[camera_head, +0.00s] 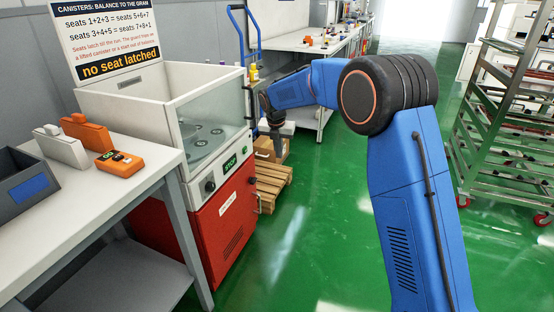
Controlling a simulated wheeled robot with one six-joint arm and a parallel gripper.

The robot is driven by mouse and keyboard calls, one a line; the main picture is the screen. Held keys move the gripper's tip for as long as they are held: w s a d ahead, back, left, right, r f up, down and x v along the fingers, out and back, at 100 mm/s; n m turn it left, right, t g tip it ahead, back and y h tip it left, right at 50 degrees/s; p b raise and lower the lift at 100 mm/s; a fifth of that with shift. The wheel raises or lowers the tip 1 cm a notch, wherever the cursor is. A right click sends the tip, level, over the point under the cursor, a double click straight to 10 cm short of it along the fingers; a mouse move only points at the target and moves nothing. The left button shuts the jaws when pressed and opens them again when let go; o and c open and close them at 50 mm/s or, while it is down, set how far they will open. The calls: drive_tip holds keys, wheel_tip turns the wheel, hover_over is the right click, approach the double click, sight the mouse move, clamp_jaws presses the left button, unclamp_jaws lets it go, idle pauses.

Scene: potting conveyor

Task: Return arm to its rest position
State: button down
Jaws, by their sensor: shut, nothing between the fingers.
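My blue arm rises at the right of the head view, bends at a large black joint and reaches left, away from me. My gripper (284,131) is small and dark at its far end, pointing down. It is shut and empty. It hangs in the air to the right of the red and white machine, with cardboard boxes below it in the picture. Its fingertips are too small to make out in detail.
The machine (222,228) has a clear guard and a lit STOP panel. Left is a white bench (150,160) with an orange control box (120,162) and a grey bin (25,190). A pallet (272,185) lies behind. A wheeled rack (500,110) stands right. Green floor between is clear.

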drive_tip(key=s+d+r+m, duration=0.8)
drive_tip(key=s+d, duration=0.3)
drive_tip(key=s, duration=0.1)
drive_tip(key=s+d+r+m, duration=0.8)
drive_tip(key=s+d, duration=0.3)
drive_tip(key=s, duration=0.1)
drive_tip(key=s+d+f+m, duration=0.2)
drive_tip(key=s+m, duration=0.3)
drive_tip(key=s, duration=0.5)
drive_tip(key=s+d+f+m+t, duration=0.1)
drive_tip(key=s+d+m, duration=0.4)
drive_tip(key=s, duration=0.5)
drive_tip(key=s+d+f+m+t, duration=0.1)
drive_tip(key=s+d+f+m, duration=0.2)
drive_tip(key=s+m, duration=0.4)
drive_tip(key=s+d, duration=0.1)
drive_tip(key=s, duration=0.2)
drive_tip(key=shift+s+f+y, duration=0.3)
drive_tip(key=shift+s+f, duration=0.05)
